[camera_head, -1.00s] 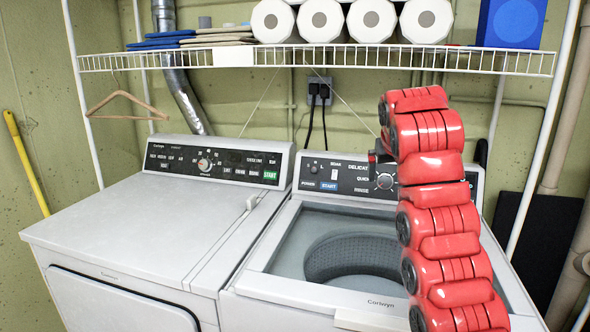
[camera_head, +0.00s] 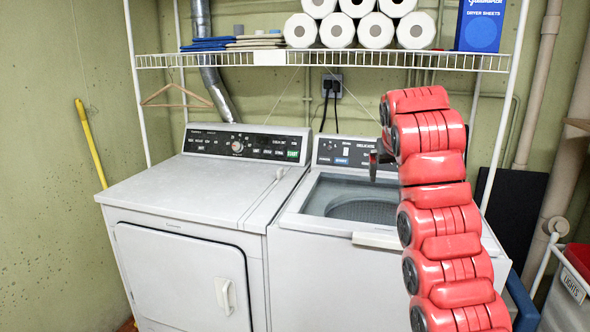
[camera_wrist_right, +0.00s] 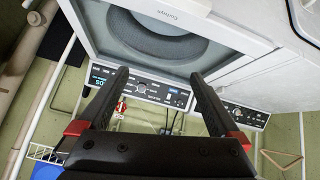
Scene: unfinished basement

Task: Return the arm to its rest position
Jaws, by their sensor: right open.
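My right arm (camera_head: 440,220), red and segmented, rises at the right of the head view in front of the open-topped washer (camera_head: 345,265). My right gripper (camera_head: 378,160) is a small dark shape at the arm's upper left, seen partly side-on before the washer's control panel. In the right wrist view my right gripper (camera_wrist_right: 158,76) has two dark fingers spread apart with nothing between them. The washer's tub opening (camera_wrist_right: 150,40) shows beyond the fingers there. My left arm is not in view.
A white dryer (camera_head: 185,270) stands left of the washer. A wire shelf (camera_head: 350,59) above holds paper rolls (camera_head: 376,31), folded cloths and a blue box (camera_head: 484,25). A bin labelled LIGHTS (camera_head: 572,285) stands at the right. A yellow pole (camera_head: 90,140) leans on the left wall.

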